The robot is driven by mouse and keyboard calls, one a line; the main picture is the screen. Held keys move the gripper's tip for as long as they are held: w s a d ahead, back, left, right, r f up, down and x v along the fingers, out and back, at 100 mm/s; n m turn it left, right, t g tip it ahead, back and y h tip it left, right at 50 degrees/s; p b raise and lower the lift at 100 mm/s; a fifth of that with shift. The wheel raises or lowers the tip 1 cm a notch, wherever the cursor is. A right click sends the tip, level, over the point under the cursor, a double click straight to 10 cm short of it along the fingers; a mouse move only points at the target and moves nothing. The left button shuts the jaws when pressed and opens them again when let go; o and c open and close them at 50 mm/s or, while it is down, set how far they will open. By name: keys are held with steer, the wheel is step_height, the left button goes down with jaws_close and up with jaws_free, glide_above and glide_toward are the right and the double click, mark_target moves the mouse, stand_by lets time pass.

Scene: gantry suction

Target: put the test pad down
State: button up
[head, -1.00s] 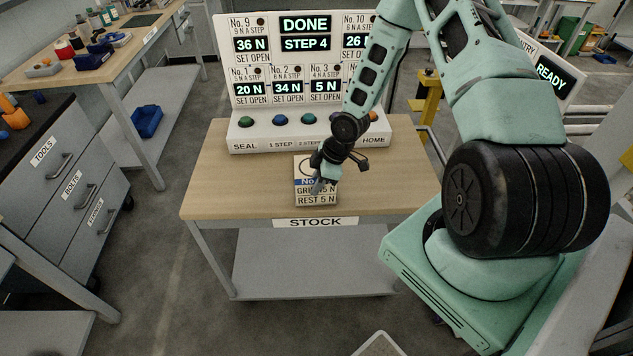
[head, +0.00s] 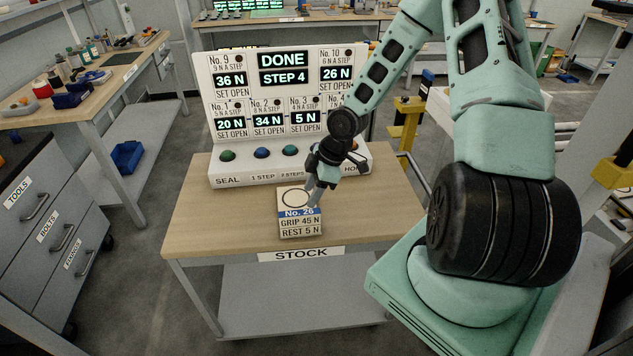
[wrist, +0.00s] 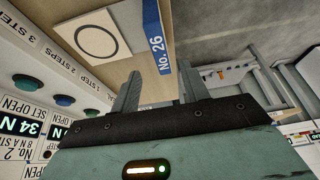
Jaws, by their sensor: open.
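The test pad (head: 300,224) is a flat cream block with a circle, a blue "No. 26" band and "GRIP 45 N, REST 5 N" on it. It lies on the wooden top of the STOCK table (head: 210,222), near the front edge. In the wrist view the pad (wrist: 97,40) shows its circle and blue band beyond the fingers. My gripper (head: 316,192) is open at the pad's upper right edge. In the wrist view its two fingers (wrist: 160,88) stand apart with nothing between them. Whether a fingertip touches the pad I cannot tell.
A white panel (head: 240,62) with a DONE, STEP 4 display and a row of coloured buttons stands at the table's back. My arm partly covers its right side. The tabletop left of the pad is clear. A drawer cabinet (head: 45,235) stands at the left.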

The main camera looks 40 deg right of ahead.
steer(key=s+a+r+m+g+h, duration=0.15)
steer(key=s+a+r, duration=0.25)
steer(key=a+r, duration=0.4)
steer(key=s+a+r+g+h, duration=0.1)
steer(key=s+a+r+h, duration=0.1)
steer(key=s+a+r, duration=0.5)
steer(key=s+a+r+m, duration=0.2)
steer(key=s+a+r, duration=0.4)
steer(key=s+a, duration=0.4)
steer(key=shift+s+a+r, duration=0.25)
steer(key=shift+s+a, duration=0.15)
steer(key=shift+a, duration=0.55)
steer(key=shift+f+y, duration=0.1)
steer(key=shift+y, duration=0.15)
step_height(320, 180, down, 4)
steer(key=b, duration=0.4)
steer(key=shift+w+f, duration=0.1)
steer(key=shift+f, duration=0.05)
